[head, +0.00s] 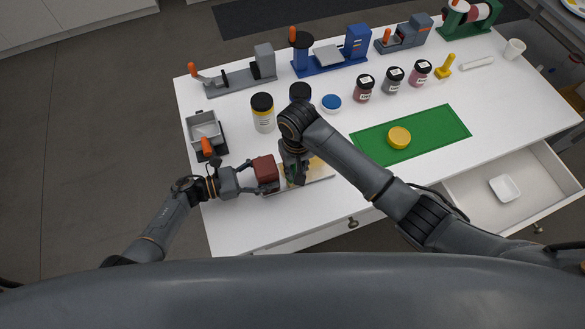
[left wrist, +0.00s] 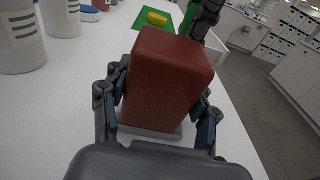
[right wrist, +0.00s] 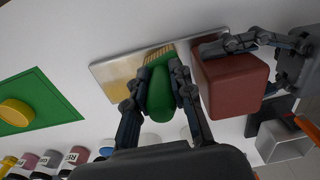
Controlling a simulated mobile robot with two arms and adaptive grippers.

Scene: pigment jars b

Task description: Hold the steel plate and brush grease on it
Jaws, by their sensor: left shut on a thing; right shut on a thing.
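The steel plate (head: 319,173) lies flat near the table's front edge; it shows pale and shiny in the right wrist view (right wrist: 112,72). A dark red block (head: 264,168) stands on its left end. My left gripper (head: 268,176) is shut on this block, with fingers on both sides in the left wrist view (left wrist: 160,108). My right gripper (right wrist: 157,80) is shut on a green-handled brush (right wrist: 161,95) over the plate. The tan bristles point at the plate; I cannot tell whether they touch. Yellowish patches show on the plate near the brush. My right arm hides part of it in the head view.
A green mat (head: 440,130) with a yellow round tin (head: 399,137) lies to the right. Several jars, including a yellow-white one (head: 263,113), stand behind. A grey box (head: 204,128) is at the left. An open drawer (head: 530,205) juts out front right.

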